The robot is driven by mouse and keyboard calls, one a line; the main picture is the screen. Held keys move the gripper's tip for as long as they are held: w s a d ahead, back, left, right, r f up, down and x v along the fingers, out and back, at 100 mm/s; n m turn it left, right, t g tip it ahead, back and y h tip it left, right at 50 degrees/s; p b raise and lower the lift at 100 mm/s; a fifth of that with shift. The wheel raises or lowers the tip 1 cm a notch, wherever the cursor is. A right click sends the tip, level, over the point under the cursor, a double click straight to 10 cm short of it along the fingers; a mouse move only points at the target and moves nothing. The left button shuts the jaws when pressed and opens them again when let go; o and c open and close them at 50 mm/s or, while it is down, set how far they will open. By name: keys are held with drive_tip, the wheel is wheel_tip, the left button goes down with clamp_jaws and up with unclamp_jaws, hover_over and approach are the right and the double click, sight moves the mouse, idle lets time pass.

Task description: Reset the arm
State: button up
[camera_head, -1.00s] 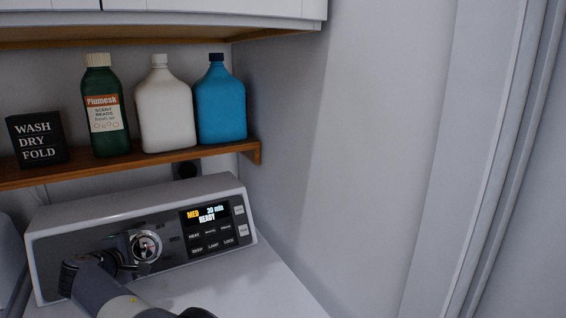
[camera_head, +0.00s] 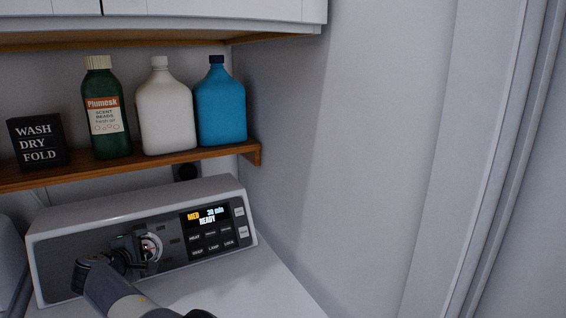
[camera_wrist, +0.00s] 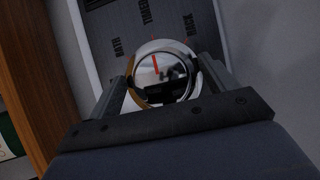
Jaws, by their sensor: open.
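A round silver dial (camera_head: 152,245) sits on the appliance's dark control panel (camera_head: 172,258). My gripper (camera_head: 134,256) is in front of the dial and hides its left part. In the wrist view the dial (camera_wrist: 160,72) shows as a shiny ring with a red pointer line. The open fingers of my gripper (camera_wrist: 168,84) stand on either side of its lower half. I cannot tell whether they touch it. The lit display (camera_head: 206,215) reads "MED 30 min READY".
A wooden shelf (camera_head: 195,154) above the panel holds a green bottle (camera_head: 106,110), a white bottle (camera_head: 166,108), a blue bottle (camera_head: 220,105) and a black "WASH DRY FOLD" block (camera_head: 37,140). A cabinet (camera_head: 220,10) hangs above. A wall (camera_head: 350,160) stands at the right.

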drive_tip(key=shift+f+n+t+b, duration=0.25)
drive_tip(key=shift+n+t+b, duration=0.05)
drive_tip(key=shift+n+b, duration=0.4)
drive_tip(key=shift+s+n+t+y+b, duration=0.15)
drive_tip(key=shift+n+t+y+b, duration=0.2)
drive_tip(key=shift+n+b, duration=0.55)
drive_tip(key=n+t+y, duration=0.1)
drive_tip(key=n, duration=0.2)
drive_tip(key=n+t+y+b, duration=0.1)
drive_tip(key=n, duration=0.2)
drive_tip(key=shift+d+r+n+y, duration=0.1)
drive_tip(key=shift+r+n+y, duration=0.15)
drive_tip(key=shift+n, duration=0.15)
drive_tip(key=n+y, duration=0.3)
drive_tip(key=n, duration=0.2)
drive_tip(key=shift+d+n+g+y+p, duration=0.15)
drive_tip(key=shift+n+y+p, duration=0.45)
drive_tip(key=shift+n, duration=0.95)
drive_tip(key=shift+a+n+g+y+p, duration=0.1)
drive_tip(key=shift+n+g+y+p, duration=0.1)
drive_tip(key=shift+n+y, duration=1.05)
drive_tip(key=shift+s+d+n+h, duration=0.15)
drive_tip(key=shift+s+n+h, duration=0.1)
drive_tip(key=shift+n+h, duration=0.15)
